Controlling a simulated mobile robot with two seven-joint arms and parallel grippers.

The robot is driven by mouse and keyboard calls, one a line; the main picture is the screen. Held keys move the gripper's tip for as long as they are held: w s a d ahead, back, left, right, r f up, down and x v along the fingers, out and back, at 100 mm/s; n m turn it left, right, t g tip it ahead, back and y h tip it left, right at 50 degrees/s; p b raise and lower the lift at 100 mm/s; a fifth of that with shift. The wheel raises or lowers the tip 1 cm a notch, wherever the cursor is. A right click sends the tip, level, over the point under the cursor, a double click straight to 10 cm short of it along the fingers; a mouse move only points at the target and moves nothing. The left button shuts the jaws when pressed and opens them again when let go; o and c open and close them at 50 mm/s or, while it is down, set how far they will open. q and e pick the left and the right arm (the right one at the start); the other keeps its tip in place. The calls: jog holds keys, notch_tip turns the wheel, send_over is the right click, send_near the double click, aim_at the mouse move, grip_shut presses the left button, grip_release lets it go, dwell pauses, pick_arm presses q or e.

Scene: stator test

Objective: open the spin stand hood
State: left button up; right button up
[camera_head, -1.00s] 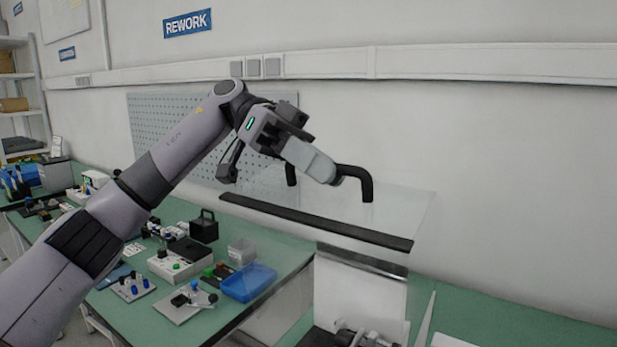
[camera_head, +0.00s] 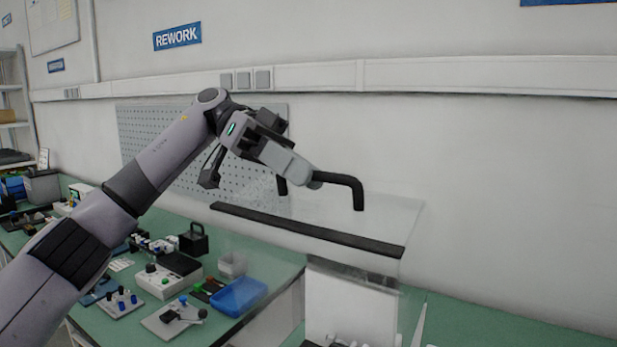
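The spin stand hood (camera_head: 375,220) is a clear panel box with a black bar (camera_head: 310,229) along its edge and a black bent handle (camera_head: 345,180) on top. Both handle legs show, and the middle of the handle is covered by my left gripper (camera_head: 312,181). The gripper's fingers are closed around the handle bar. The hood's clear walls make its exact tilt hard to tell. Below it a white panel (camera_head: 350,305) and some pale parts (camera_head: 350,340) show, cut by the lower edge. My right gripper is not in view.
On the green bench (camera_head: 120,335) at left are a blue tray (camera_head: 238,295), a clear box (camera_head: 232,264), a black block with a handle (camera_head: 194,240) and several small devices. A perforated board (camera_head: 150,130) and a wall rail (camera_head: 450,77) are behind. The wall at right is clear.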

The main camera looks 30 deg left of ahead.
aim_at(273, 192)
pick_arm(q)
jog(key=shift+v, duration=2.6)
jog(key=shift+r, duration=0.1)
